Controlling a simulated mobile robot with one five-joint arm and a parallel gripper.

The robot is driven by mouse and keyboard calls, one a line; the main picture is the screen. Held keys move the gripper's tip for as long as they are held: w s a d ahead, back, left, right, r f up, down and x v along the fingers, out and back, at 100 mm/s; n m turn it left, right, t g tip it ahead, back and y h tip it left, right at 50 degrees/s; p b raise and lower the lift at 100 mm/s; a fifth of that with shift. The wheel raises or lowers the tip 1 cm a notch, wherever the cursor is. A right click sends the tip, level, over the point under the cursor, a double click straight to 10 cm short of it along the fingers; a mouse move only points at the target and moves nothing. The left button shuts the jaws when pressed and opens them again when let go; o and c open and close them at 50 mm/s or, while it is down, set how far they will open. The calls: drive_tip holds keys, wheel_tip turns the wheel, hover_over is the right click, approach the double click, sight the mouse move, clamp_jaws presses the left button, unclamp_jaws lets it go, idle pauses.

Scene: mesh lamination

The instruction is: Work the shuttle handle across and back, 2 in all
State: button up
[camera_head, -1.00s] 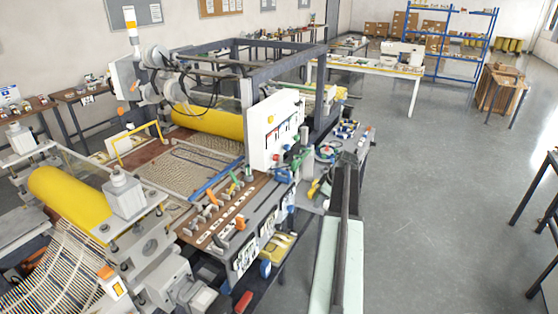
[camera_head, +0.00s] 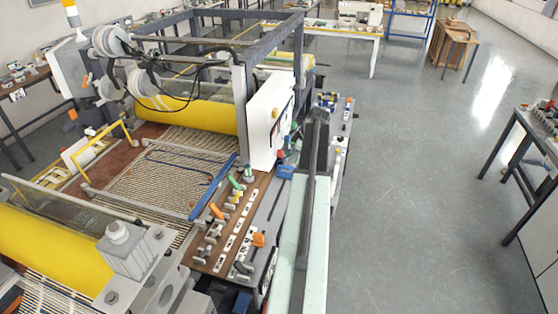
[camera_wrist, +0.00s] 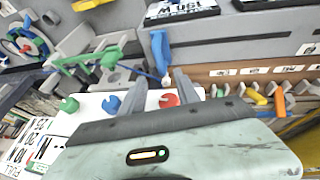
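My gripper (camera_wrist: 160,86) is open, with its two grey fingers apart and nothing seen held between them. A blue lever (camera_wrist: 159,52) shows beyond the gap between the fingertips; I cannot tell how far off it is. In the head view my gripper (camera_head: 318,113) is beside the machine's white control panel (camera_head: 268,118); its fingers are too small there to judge. Several small handles, including a green one (camera_head: 235,183) and an orange one (camera_head: 217,211), stand on the brown strip (camera_head: 222,235) at the machine's near side. I cannot tell which is the shuttle handle.
Yellow rollers (camera_head: 200,115) and a woven mesh (camera_head: 160,185) fill the machine. A green lever (camera_wrist: 85,60) and a red knob (camera_wrist: 169,100) show near my gripper. Open grey floor (camera_head: 410,200) lies to the right, with a dark-legged table (camera_head: 535,150) at its edge.

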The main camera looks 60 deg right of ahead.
sight(288, 167)
drive_tip(key=b+x, duration=0.7)
drive_tip(key=x, duration=0.1)
drive_tip(key=shift+d+f, duration=0.1)
drive_tip(key=shift+s, duration=0.1)
clamp_jaws()
drive_tip(key=shift+r, duration=0.2)
idle(0.8)
